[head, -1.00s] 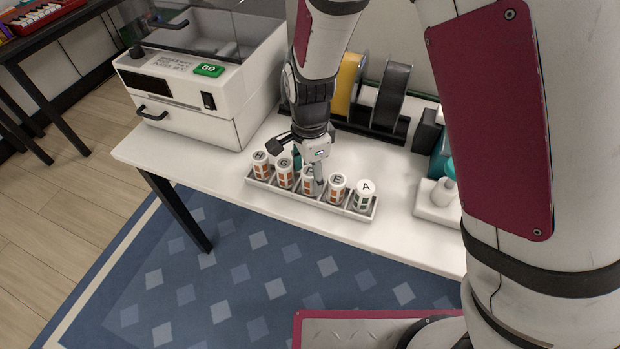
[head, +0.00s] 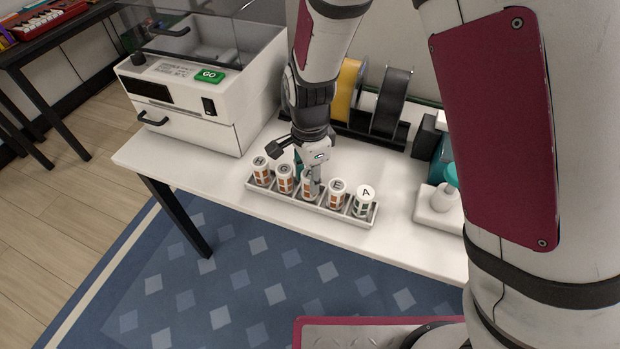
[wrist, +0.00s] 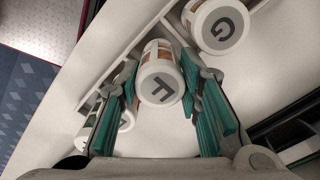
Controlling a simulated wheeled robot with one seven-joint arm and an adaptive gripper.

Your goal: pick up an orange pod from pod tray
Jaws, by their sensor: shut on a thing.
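The pod tray (head: 293,200) stands on the white table and holds a row of lettered pods. The orange pod marked F (head: 306,187) is in the middle of the row. My gripper (head: 311,178) reaches down over it and is shut on it. In the wrist view the F pod (wrist: 160,75) sits between the teal finger pads (wrist: 165,105). Orange pods G (head: 285,179) and H (head: 262,172) are to its left, orange pod E (head: 337,193) and green-marked pod A (head: 362,202) to its right. I cannot tell whether the F pod is clear of the tray floor.
A white machine with a green GO button (head: 209,75) stands at the table's left. A spool rack with a yellow spool (head: 349,86) and a dark spool (head: 391,101) is behind my gripper. Neighbouring pods are close by.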

